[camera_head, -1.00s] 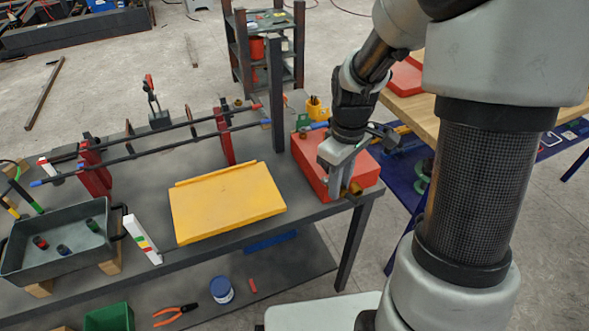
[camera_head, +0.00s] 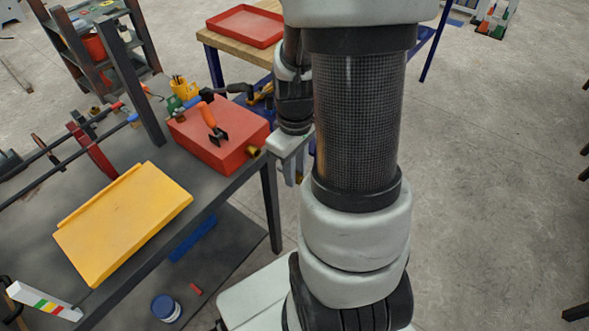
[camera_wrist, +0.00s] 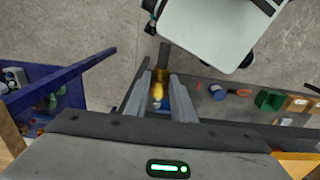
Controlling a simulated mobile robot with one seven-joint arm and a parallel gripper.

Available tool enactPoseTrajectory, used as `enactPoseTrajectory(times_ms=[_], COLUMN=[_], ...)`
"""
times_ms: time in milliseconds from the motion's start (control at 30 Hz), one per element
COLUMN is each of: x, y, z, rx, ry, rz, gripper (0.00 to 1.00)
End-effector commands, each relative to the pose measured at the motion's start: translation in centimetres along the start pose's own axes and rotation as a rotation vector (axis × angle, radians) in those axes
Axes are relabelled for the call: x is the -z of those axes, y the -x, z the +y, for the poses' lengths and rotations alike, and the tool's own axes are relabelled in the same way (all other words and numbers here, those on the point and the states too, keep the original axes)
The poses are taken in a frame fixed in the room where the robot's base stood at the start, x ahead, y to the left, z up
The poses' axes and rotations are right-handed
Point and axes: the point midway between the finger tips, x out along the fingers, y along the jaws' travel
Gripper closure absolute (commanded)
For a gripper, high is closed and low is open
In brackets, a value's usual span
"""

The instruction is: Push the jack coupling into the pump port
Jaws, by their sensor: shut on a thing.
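The red pump box (camera_head: 220,135) sits at the right end of the dark workbench, with an orange-handled lever on top. Its brass port (camera_head: 253,151) sticks out at the near right corner. My gripper (camera_head: 292,172) is just right of the port, past the bench end, pointing down and apart from the pump in the picture. In the wrist view its fingers (camera_wrist: 160,92) are shut on a small brass-yellow piece (camera_wrist: 158,90), which looks like the jack coupling. In the head view that piece is hidden by the fingers and arm. I cannot tell its alignment with the port.
A yellow tray (camera_head: 125,220) lies on the dark bench (camera_head: 215,190) left of the pump. Dark bars on red stands are farther left. A wooden-topped table (camera_head: 235,48) with a red tray (camera_head: 245,25) stands behind. Open floor (camera_head: 500,180) lies to the right.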

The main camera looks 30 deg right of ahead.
Motion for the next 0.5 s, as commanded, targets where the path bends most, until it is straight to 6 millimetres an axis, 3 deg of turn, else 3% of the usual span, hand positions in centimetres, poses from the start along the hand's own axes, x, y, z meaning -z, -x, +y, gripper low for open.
enactPoseTrajectory(times_ms=[500], x=[4.5], y=[0.0], z=[0.0], rx=[0.000], ry=[0.004], rz=[0.000], gripper=[1.00])
